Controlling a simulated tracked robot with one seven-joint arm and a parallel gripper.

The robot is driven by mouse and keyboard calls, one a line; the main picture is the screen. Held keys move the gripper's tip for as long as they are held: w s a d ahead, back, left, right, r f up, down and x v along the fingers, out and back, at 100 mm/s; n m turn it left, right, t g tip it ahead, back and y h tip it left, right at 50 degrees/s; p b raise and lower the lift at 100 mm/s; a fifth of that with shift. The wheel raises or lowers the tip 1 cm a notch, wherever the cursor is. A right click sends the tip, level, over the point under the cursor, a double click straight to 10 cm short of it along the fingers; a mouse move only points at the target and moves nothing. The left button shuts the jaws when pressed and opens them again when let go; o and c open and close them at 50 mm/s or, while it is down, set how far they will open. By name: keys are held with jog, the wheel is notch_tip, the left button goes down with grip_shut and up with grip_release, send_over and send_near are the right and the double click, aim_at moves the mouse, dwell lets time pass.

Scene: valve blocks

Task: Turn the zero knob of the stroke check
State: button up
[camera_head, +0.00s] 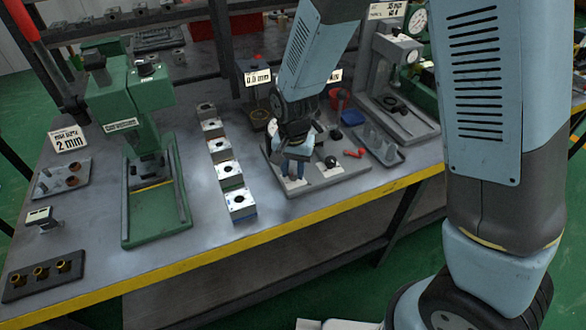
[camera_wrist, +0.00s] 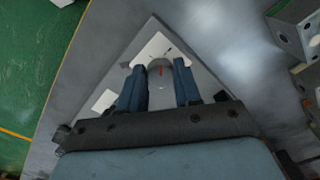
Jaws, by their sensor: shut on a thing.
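A small round grey knob (camera_wrist: 159,68) with a red mark sits on a white plate (camera_wrist: 150,48) in the wrist view. My gripper (camera_wrist: 160,80) has its two blue fingers on either side of the knob and is shut on it. In the head view my gripper (camera_head: 294,168) points down at the front left of a grey panel (camera_head: 315,183) on the bench. The knob is hidden there behind the fingers. A second, black knob (camera_head: 331,162) stands on a white plate to the right on the same panel.
A row of metal valve blocks (camera_head: 231,175) stands left of the panel. A green press (camera_head: 130,100) is further left. A red-ended handle (camera_head: 355,153), a grey tray (camera_head: 381,147) and a dial-gauge stand (camera_head: 398,85) lie to the right. The bench's yellow front edge (camera_head: 260,237) is close.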

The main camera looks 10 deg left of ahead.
aim_at(293, 172)
dwell(0.3)
jog(key=o, duration=1)
jog(key=shift+o, duration=0.2)
notch_tip(293, 172, up, 14)
jog(key=shift+f, duration=0.15)
